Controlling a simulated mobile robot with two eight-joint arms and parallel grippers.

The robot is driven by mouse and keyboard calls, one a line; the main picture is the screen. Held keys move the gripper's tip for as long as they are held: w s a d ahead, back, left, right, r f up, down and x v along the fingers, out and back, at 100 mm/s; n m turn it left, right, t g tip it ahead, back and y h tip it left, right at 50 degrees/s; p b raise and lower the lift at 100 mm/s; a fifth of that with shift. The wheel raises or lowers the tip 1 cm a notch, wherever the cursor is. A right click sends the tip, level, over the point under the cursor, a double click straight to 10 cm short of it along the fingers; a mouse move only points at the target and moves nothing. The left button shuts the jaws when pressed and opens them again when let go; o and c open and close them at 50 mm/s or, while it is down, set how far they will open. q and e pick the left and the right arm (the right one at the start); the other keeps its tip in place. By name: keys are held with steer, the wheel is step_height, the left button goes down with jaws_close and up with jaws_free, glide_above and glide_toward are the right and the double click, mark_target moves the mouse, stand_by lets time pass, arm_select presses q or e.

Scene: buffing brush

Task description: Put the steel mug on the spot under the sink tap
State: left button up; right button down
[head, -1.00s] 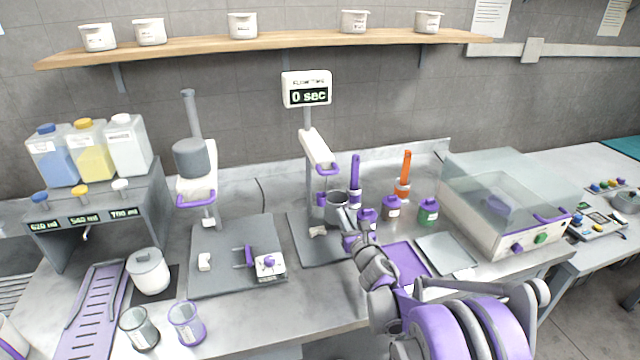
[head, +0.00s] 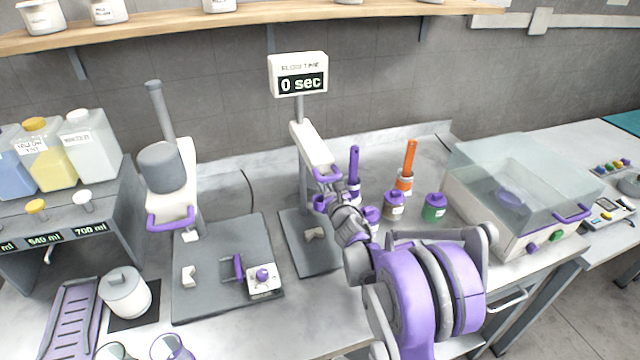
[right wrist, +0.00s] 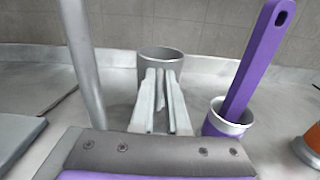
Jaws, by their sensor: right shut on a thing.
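The steel mug (right wrist: 162,60) is a plain grey cylinder, upright in the right wrist view. My right gripper (right wrist: 161,98) is shut on its near side. In the head view my right gripper (head: 340,197) is beside the stand with the "0 sec" display, and my arm and gripper mostly hide the mug. I cannot make out a sink or tap in these frames. My left gripper is not in view.
A purple-handled brush (right wrist: 255,65) stands in a cup (right wrist: 228,117) close right of the mug. Purple (head: 392,205) and green (head: 434,208) jars and a clear-lidded machine (head: 515,200) stand right. A white lidded pot (head: 124,292) stands left.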

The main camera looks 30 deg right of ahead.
steer(key=f, duration=0.1)
steer(key=f+b, duration=0.1)
steer(key=f, duration=0.2)
steer(key=shift+w+d, duration=0.1)
steer(key=shift+w, duration=0.2)
steer(key=shift+s+r, duration=0.3)
steer(key=shift+r, duration=0.05)
steer(key=shift+w+f, duration=0.1)
steer(key=shift+f, duration=0.1)
steer(key=c, duration=1.3)
jaws_free()
steer(key=shift+f, duration=0.1)
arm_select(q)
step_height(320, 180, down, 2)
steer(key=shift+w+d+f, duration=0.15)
arm_select(e)
steer(key=o, duration=0.4)
